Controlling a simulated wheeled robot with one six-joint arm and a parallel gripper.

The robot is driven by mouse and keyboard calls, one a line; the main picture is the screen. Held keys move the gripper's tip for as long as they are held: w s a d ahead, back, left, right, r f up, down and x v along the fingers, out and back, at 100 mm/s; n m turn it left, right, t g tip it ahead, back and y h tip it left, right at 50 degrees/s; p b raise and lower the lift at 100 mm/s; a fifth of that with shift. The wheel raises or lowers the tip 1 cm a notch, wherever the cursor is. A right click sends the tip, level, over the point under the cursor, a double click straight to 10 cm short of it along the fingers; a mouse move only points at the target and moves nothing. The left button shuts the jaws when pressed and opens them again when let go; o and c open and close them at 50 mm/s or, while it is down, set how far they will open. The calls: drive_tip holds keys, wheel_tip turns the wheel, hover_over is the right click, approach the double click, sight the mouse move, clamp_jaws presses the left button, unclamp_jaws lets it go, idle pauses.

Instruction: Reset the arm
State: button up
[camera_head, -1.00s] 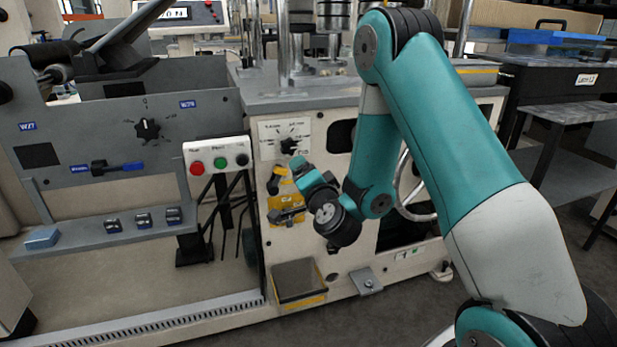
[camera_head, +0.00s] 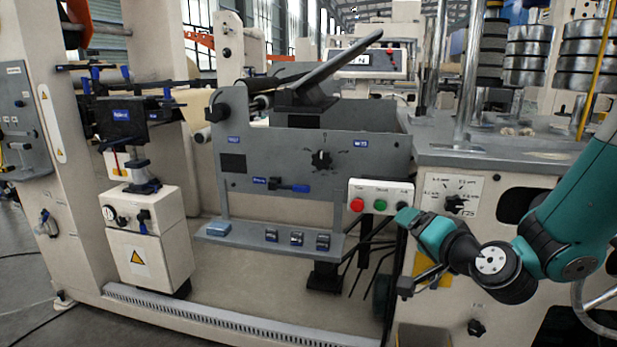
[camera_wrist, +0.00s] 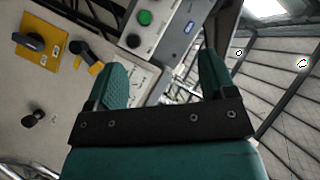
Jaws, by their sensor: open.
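My teal arm reaches in from the right in the head view. My gripper (camera_head: 405,252) is in front of the machine, just below the right end of the white button box (camera_head: 381,197). In the wrist view my gripper (camera_wrist: 160,78) shows two teal fingers spread apart with nothing between them. The button box also shows in the wrist view (camera_wrist: 158,22), beyond the fingers, with a green and a black button visible. I cannot tell the exact distance from the fingers to the machine front.
A grey panel (camera_head: 260,170) with a black knob (camera_head: 321,159) stands left of my gripper. Below it a shelf (camera_head: 250,246) holds several small blue-labelled blocks. A rotary dial (camera_head: 455,203) is on the cream cabinet. A yellow plate with a black handle (camera_wrist: 38,42) shows in the wrist view.

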drive_tip(key=s+a+r+n+g+y, duration=0.3)
drive_tip(key=s+a+n+g, duration=0.65)
drive_tip(key=s, duration=0.45)
drive_tip(key=s+d+r+n+g+h, duration=0.1)
drive_tip(key=s+n+g+h, duration=0.15)
drive_tip(key=s, duration=0.55)
drive_tip(key=s+d+n+g+h, duration=0.1)
drive_tip(key=s+d+n+g, duration=0.15)
drive_tip(key=s, duration=0.45)
wheel_tip(320, 180, up, 20)
drive_tip(key=p, duration=1.9)
drive_tip(key=shift+a+f+p, duration=0.2)
drive_tip(key=shift+a+p, duration=0.15)
drive_tip(key=shift+a, duration=0.05)
drive_tip(key=shift+m+g, duration=0.25)
drive_tip(key=shift+c, duration=0.3)
